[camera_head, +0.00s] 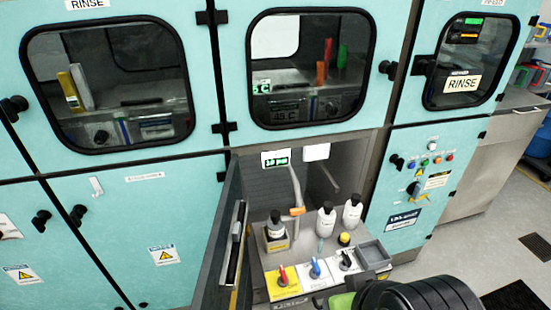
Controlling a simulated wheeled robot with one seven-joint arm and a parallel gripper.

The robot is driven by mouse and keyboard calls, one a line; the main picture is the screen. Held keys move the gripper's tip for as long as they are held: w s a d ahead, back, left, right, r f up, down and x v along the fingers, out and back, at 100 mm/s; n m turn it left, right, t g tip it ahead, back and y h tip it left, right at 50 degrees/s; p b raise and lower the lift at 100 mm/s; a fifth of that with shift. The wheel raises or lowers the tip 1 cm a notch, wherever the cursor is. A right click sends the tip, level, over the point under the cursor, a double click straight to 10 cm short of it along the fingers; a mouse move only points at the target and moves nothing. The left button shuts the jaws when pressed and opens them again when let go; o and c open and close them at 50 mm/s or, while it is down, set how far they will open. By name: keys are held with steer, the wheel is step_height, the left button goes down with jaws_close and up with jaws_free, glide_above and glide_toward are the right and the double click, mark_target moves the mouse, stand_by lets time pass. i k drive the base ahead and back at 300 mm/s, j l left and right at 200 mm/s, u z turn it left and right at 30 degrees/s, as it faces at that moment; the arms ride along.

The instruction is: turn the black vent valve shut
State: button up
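The black vent valve (346,259) is a small dark handle on a pale plate at the right end of a row of three valves. Its handle seems to lean up and left, but it is too small to read its exact setting. A red-handled valve (283,275) on a yellow plate and a blue-handled valve (315,269) on a pale plate are to its left.
The valves sit on the front of an open bay. An open door (221,245) bounds the left; a control panel (425,180) is on the right.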

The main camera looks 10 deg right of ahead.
mark_target(347, 262)
steer(key=i+l+u, duration=0.1)
steer(key=l+u, duration=0.25)
steer(key=i+l+u, duration=0.15)
steer(key=u, duration=0.2)
